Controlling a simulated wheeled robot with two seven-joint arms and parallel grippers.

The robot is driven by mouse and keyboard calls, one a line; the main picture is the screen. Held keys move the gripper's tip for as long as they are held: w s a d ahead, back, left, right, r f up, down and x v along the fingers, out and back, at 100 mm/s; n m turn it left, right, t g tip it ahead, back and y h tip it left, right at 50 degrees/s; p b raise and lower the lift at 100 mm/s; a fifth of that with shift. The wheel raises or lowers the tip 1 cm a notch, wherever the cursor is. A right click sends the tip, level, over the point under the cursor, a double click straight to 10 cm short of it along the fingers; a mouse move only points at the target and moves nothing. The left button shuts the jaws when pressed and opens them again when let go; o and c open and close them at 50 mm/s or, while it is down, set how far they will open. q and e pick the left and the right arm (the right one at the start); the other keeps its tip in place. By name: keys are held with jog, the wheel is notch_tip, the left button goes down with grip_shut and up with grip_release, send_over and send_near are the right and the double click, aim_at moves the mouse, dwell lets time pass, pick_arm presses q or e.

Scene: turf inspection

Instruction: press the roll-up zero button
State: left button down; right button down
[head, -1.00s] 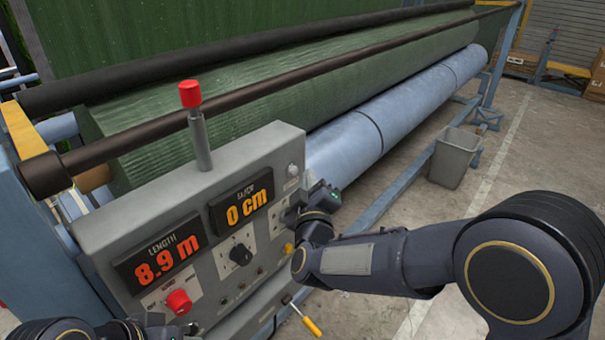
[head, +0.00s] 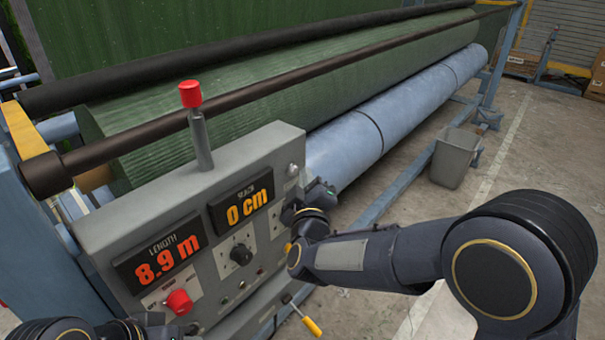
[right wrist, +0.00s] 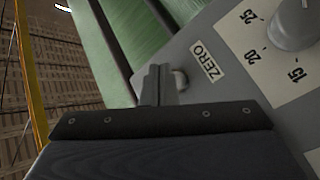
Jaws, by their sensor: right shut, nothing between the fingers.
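The control panel (head: 200,215) stands at left with orange readouts of 8.9 m and 0 cm. In the right wrist view a ZERO label (right wrist: 209,66) sits beside a small grey round button (right wrist: 181,80). The button also shows near the panel's upper right corner in the head view (head: 293,170). My right gripper (right wrist: 158,84) is shut and empty, its tips right by the button and partly covering it; I cannot tell whether they touch. In the head view the right gripper (head: 292,210) is at the panel's right side. My left gripper (head: 150,325) is at the bottom edge, mostly cut off.
The panel carries a red mushroom button (head: 179,302), a black dial (head: 240,254) and a red-topped post (head: 191,94). A yellow-handled lever (head: 306,320) juts out below. Behind lie a green turf roll (head: 250,95) and a blue roller (head: 390,115). A grey bin (head: 455,157) stands right.

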jog(key=shift+w+a, duration=0.15)
jog(key=shift+a, duration=0.45)
jog(key=shift+y, duration=0.3)
jog(key=shift+w+a, duration=0.1)
jog(key=shift+a, duration=0.1)
jog(key=shift+d, duration=0.25)
jog(key=shift+s+d, duration=0.7)
jog(key=shift+s, duration=0.1)
